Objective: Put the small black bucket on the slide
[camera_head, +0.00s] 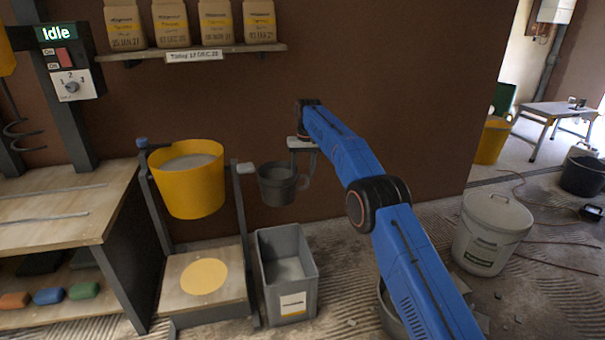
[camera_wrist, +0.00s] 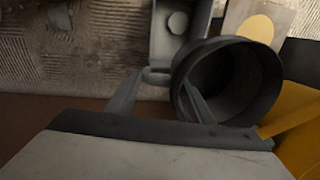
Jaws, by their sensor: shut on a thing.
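The small black bucket (camera_head: 277,188) hangs upright in the air, right of the yellow bucket and above a grey bin. My gripper (camera_head: 303,174) is shut on the handle at its right side. In the wrist view the handle lies between the fingertips (camera_wrist: 158,85), and the dark bucket (camera_wrist: 188,100) looks empty inside. No part is labelled as the slide. A wooden board with a yellow disc (camera_head: 204,277) lies low under the yellow bucket, left of the black bucket, and may be it. The disc also shows in the wrist view (camera_wrist: 256,28).
The yellow bucket (camera_head: 190,195) with grey content hangs in a stand with dark posts. The grey bin (camera_head: 306,280) stands right beside the board. A workbench (camera_head: 60,215) is at left, a shelf of bags (camera_head: 200,52) above. A lidded white bucket (camera_head: 492,235) stands at right.

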